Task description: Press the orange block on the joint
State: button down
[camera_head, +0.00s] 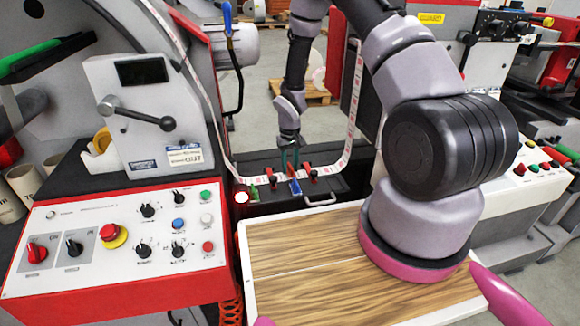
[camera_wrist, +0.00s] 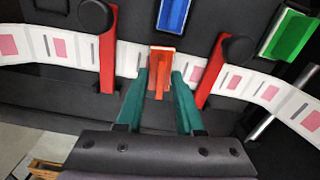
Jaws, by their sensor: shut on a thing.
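The orange block (camera_wrist: 159,72) is in the middle of the wrist view, between the two teal fingers of my gripper (camera_wrist: 160,80). My gripper is shut on it. The block's front end lies at the pink-and-white label strip (camera_wrist: 232,83), between the two red clamps; whether it presses on the strip I cannot tell. The joint itself is hidden or too small to make out under the block. In the head view my gripper (camera_head: 290,160) is low over the black splicing table (camera_head: 258,199), and the block is too small to see clearly there.
Red clamps with black knobs stand left (camera_wrist: 108,50) and right (camera_wrist: 215,68) of my fingers. A blue block (camera_wrist: 174,15) and a green block (camera_wrist: 289,35) lie beyond the strip. A control panel (camera_head: 115,240) is at left, a wooden board (camera_head: 310,280) in front.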

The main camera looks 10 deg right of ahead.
jog(key=shift+f, duration=0.5)
dwell(1.4)
jog(key=shift+r, duration=2.55)
jog(key=shift+r, duration=1.5)
